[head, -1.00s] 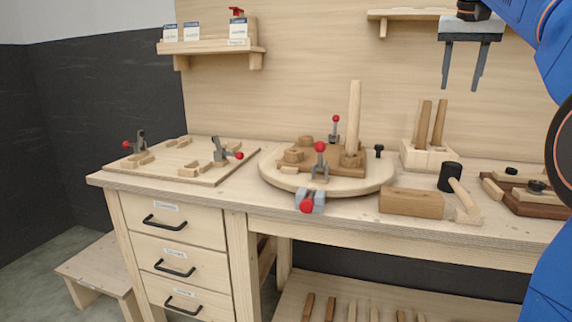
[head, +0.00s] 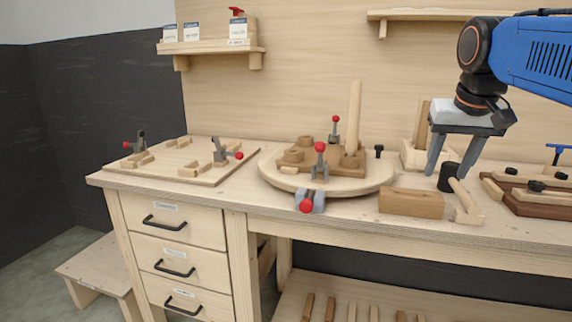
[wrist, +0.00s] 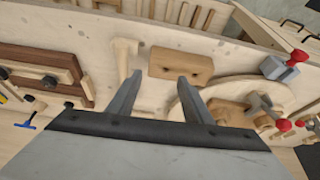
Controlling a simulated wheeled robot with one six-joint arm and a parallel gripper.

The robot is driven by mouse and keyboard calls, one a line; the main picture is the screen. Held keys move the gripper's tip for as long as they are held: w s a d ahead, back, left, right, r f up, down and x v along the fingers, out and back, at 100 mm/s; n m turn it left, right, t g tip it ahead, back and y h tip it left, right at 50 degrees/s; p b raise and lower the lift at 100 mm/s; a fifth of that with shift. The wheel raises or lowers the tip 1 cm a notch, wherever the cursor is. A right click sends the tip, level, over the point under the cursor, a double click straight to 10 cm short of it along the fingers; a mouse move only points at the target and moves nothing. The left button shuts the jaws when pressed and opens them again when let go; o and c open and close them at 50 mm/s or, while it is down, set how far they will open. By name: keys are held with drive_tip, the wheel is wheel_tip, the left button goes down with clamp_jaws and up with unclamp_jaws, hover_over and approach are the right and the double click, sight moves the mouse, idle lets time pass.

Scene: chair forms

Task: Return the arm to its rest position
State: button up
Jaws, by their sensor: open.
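My gripper (head: 447,171) hangs at the right of the head view with its two fingers pointing down, apart and empty. It is above or in front of the back right of the bench (head: 340,218), and its fingers overlap the wooden block with upright pegs (head: 421,130) and the black mallet head (head: 450,178) in the picture. My blue arm reaches in from the right edge. In the wrist view my gripper (wrist: 160,88) shows two spread fingers with nothing between them. The bench top with a wooden block (wrist: 181,65) and the mallet (wrist: 124,60) lies beyond the fingertips.
A round turntable (head: 330,186) carries a wooden form with an upright post (head: 354,115) and red-knobbed clamps. A board with clamps (head: 205,172) lies at the left. A wooden block (head: 411,202) lies near the front edge. A dark clamping fixture (head: 540,200) is at the right.

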drive_tip(key=s+a+f+n, duration=0.1)
drive_tip(key=s+f, duration=0.5)
drive_tip(key=f, duration=0.3)
drive_tip(key=s+a+f+n, duration=0.1)
drive_tip(key=s+a+f, duration=0.1)
drive_tip(key=s+f, duration=0.4)
drive_tip(key=s+a+f+y, duration=0.1)
drive_tip(key=s+f, duration=0.5)
drive_tip(key=f, duration=0.6)
drive_tip(key=shift+s+a+n, duration=0.15)
drive_tip(key=shift+a+n, duration=0.25)
drive_tip(key=shift+a, duration=0.35)
